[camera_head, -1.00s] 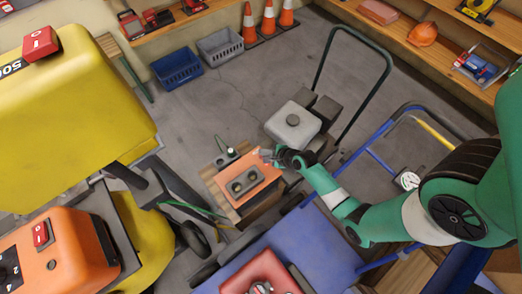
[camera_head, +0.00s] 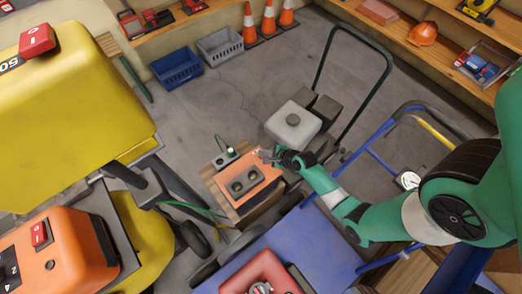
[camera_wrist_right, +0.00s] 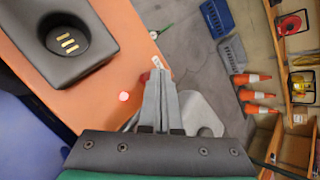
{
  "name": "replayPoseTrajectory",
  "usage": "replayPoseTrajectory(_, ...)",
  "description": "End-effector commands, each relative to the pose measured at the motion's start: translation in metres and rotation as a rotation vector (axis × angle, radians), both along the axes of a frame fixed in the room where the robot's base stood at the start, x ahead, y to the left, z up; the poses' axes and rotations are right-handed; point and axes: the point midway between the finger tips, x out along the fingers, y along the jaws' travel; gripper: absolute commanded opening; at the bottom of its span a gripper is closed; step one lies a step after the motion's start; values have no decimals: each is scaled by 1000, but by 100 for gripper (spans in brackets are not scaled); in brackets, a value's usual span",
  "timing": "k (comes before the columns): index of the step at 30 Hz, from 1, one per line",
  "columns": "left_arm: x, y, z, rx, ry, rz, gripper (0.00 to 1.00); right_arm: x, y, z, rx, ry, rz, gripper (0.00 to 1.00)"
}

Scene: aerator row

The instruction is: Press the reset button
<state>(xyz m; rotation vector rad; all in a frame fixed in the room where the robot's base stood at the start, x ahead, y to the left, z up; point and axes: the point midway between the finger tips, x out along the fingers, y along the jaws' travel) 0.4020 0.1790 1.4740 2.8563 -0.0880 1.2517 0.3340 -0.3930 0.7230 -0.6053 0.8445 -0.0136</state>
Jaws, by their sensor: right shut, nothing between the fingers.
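The orange box (camera_head: 262,184) with two black sockets sits left of my right gripper (camera_head: 265,155). In the right wrist view, the orange face (camera_wrist_right: 120,25) shows one black socket (camera_wrist_right: 70,43), a glowing red round spot (camera_wrist_right: 124,96) and a white label (camera_wrist_right: 155,62). A small red piece (camera_wrist_right: 145,77) shows at the left side of my shut, empty fingertips (camera_wrist_right: 157,72), partly hidden by them. I cannot tell whether they touch it, or which red part is the reset button. My left gripper is out of view.
A yellow machine (camera_head: 80,85) and an orange machine (camera_head: 70,250) stand left. A grey-topped engine (camera_head: 292,123) stands just beyond my gripper. The floor behind is clear up to the crates (camera_head: 175,68).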

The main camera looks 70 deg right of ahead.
Motion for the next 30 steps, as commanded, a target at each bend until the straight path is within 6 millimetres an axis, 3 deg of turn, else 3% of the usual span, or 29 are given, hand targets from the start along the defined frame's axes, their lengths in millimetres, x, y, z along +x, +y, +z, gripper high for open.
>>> replayPoseTrajectory(30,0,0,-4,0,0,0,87,0,0,-8,0,0,0,0)
